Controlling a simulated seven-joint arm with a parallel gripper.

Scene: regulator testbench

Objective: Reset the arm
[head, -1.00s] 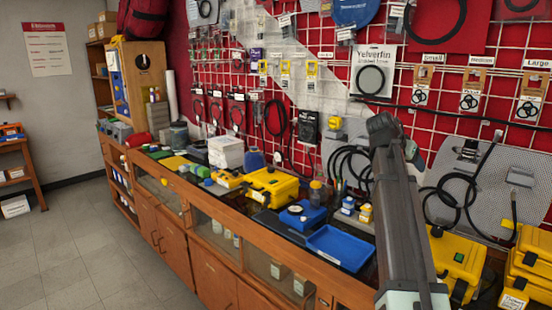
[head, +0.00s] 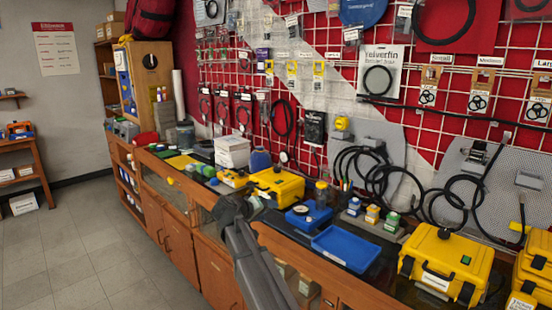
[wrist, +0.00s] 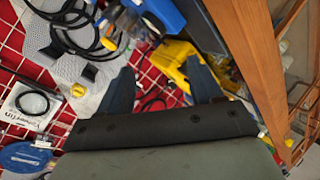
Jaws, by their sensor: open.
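My arm rises from the bottom of the head view, and its end with my gripper (head: 254,202) hangs over the front edge of the bench, in front of a large yellow case (head: 277,184). In the wrist view my gripper (wrist: 162,78) shows its two dark fingers well apart, with nothing between them. The wrist view is tilted, with the bench at upper right and the pegboard wall at left. The fingertips are small and partly hidden in the head view.
A wooden bench (head: 188,205) runs along the red grid wall. On it stand a blue tray (head: 346,247), a blue box (head: 309,217), small bottles and another yellow case (head: 446,262) at right. Black hoses (head: 372,170) hang behind. The floor (head: 85,235) at left is clear.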

